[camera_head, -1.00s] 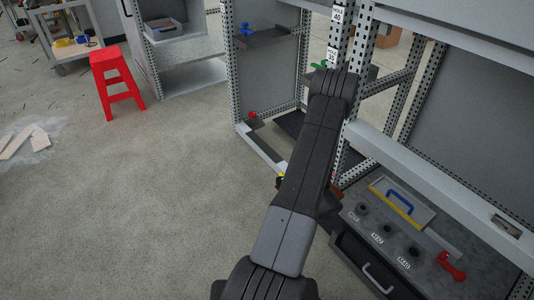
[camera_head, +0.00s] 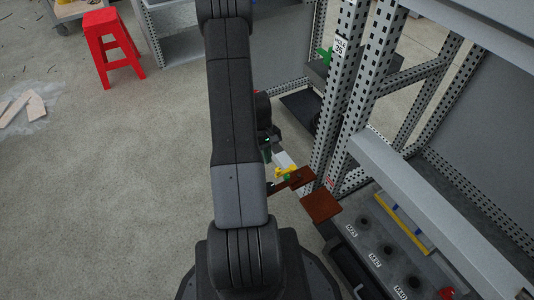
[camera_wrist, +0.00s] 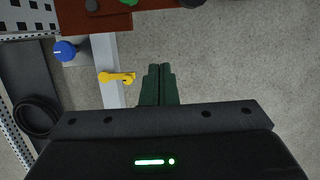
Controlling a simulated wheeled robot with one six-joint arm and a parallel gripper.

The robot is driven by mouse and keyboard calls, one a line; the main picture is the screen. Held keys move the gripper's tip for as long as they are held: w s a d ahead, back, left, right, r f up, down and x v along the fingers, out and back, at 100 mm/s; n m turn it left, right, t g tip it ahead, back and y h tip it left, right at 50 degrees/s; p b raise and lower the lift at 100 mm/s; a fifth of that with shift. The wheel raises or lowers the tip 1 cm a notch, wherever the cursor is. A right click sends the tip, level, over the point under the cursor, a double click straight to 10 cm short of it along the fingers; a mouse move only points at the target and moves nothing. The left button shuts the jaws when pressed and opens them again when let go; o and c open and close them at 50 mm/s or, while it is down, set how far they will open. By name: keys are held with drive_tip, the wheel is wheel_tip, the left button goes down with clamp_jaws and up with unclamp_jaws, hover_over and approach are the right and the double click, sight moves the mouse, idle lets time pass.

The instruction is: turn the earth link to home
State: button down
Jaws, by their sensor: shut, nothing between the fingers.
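A yellow lever (camera_wrist: 117,78) lies across a pale bar in the wrist view, its rounder end to the right. No label shows, so I cannot tell for sure that it is the earth link. In the head view it is a small yellow piece (camera_head: 286,172) beside brown plates. My gripper (camera_wrist: 161,68) is shut and empty, its dark green fingers together, to the right of the lever and apart from it. In the head view my arm hides most of the gripper.
A blue knob (camera_wrist: 65,50) stands left of the lever, with a black coil (camera_wrist: 38,116) below it. A brown panel (camera_wrist: 75,18) crosses the top of the wrist view. Perforated cabinet posts (camera_head: 345,85) rise on the right. Open floor (camera_head: 120,190) lies to the left.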

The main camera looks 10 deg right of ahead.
sight(284, 182)
drive_tip(key=s+d+f+b, duration=0.2)
drive_tip(key=s+f, duration=0.3)
drive_tip(key=shift+f, duration=0.25)
drive_tip(key=shift+s+d+b, duration=0.1)
drive_tip(key=shift+b, duration=0.25)
drive_tip(key=shift+s+n, duration=0.2)
drive_tip(key=shift+n, duration=0.2)
